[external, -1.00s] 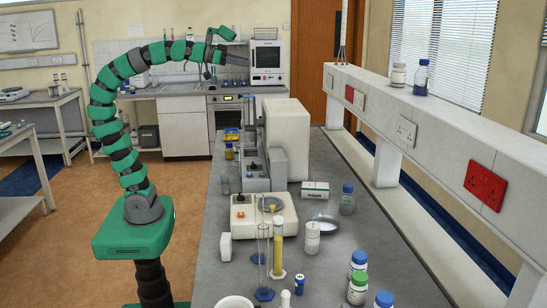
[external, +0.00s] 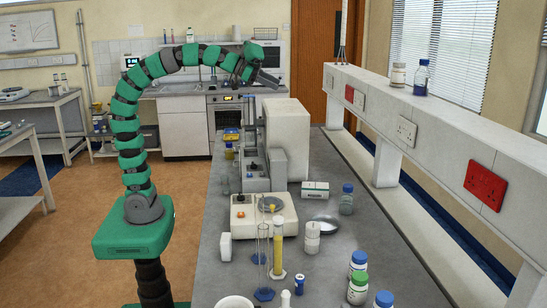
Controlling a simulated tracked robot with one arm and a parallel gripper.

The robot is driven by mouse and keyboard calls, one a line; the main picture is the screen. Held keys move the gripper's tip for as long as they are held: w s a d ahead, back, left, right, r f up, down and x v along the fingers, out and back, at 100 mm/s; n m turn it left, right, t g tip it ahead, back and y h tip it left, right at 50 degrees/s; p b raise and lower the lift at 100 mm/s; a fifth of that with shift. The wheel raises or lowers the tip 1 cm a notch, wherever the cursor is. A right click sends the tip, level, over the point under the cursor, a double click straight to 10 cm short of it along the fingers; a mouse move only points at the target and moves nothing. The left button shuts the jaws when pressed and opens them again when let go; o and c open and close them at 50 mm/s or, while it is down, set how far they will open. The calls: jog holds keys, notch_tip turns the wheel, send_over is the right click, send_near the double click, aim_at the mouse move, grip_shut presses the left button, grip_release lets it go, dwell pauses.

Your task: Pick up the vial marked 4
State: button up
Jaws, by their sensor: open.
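My gripper (external: 270,79) is at the end of the green and black arm, raised over the far end of the bench and pointing right. Its jaws are open and I see nothing between them. I cannot make out a vial marked 4, as any markings are too small to read. A small blue container (external: 299,285) stands at the near part of the bench, far below and in front of my gripper. A small white container (external: 285,299) is beside it, cut off by the lower edge.
A tall white instrument (external: 288,135) stands at the back. A raised white shelf (external: 440,140) runs along the right.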

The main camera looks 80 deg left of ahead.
jog(key=w+d+f+m+g+h, duration=0.2)
jog(key=w+d+f+m+g, duration=0.15)
jog(key=w+d+f, duration=0.65)
jog(key=m+g+h, duration=0.7)
jog(key=m+g, duration=0.7)
jog(key=m, duration=0.2)
send_over(301, 275)
jog(key=a, duration=0.2)
notch_tip(301, 275, down, 31)
jog(key=f, duration=0.2)
jog(key=f+p, duration=0.1)
jog(key=f, duration=0.4)
jog(key=shift+w+d, duration=0.1)
jog(key=shift+w, duration=0.2)
jog(key=shift+p+x, duration=0.4)
jog(key=shift+x, duration=1.1)
jog(key=c, duration=1.1)
